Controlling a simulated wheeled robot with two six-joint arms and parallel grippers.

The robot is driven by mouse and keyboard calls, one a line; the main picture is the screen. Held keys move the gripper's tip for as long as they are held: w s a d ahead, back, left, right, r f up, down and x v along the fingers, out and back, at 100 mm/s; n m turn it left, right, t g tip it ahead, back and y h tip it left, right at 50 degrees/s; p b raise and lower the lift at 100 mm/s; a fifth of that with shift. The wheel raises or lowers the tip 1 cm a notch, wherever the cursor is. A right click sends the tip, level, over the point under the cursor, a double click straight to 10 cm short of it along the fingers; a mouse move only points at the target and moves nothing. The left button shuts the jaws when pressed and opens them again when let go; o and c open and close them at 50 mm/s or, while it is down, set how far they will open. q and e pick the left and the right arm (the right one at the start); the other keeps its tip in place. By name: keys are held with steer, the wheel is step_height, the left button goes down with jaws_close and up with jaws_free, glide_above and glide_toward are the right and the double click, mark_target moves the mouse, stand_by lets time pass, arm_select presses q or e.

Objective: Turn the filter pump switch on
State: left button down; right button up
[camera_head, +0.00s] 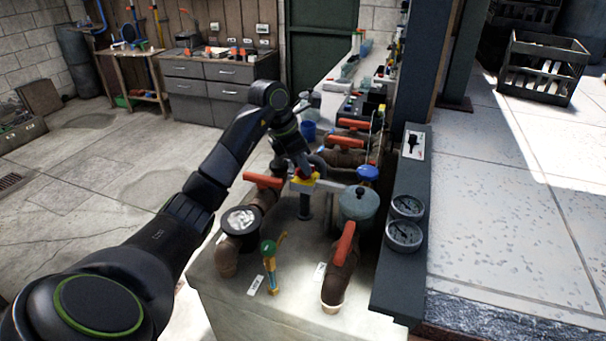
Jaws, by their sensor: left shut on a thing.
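A black switch on a white plate (413,143) sits on the dark grey panel right of the pipes; I cannot read its label or tell its position for sure. My left gripper (303,172) reaches over the pipework from the left, apart from that plate. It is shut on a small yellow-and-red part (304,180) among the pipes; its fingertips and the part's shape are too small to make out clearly. My right gripper is not in view.
Brown pipes with red handles (345,243) crowd the pale plinth (300,307). A grey-green lidded pot (359,203) with a blue knob stands right of the gripper. Two round gauges (404,235) sit on the panel. A green-topped valve (269,262) stands in front.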

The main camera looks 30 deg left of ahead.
arm_select(q)
steer(key=m+b, duration=0.1)
steer(key=m+g, duration=0.1)
steer(key=shift+f+m+h+b, duration=0.2)
steer(key=shift+m+h+b, duration=0.2)
steer(key=shift+r+m+g, duration=0.1)
steer(key=shift+m+g, duration=0.2)
steer(key=shift+m, duration=0.6)
steer(key=shift+w+a+r+m+g+h+p, duration=0.1)
steer(key=shift+m+g+h+p, duration=0.3)
steer(key=shift+m, duration=0.6)
steer(key=shift+m+p, duration=0.7)
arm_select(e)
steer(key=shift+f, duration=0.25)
arm_select(q)
steer(key=c, duration=1.4)
jaws_free()
steer(key=shift+w, duration=0.1)
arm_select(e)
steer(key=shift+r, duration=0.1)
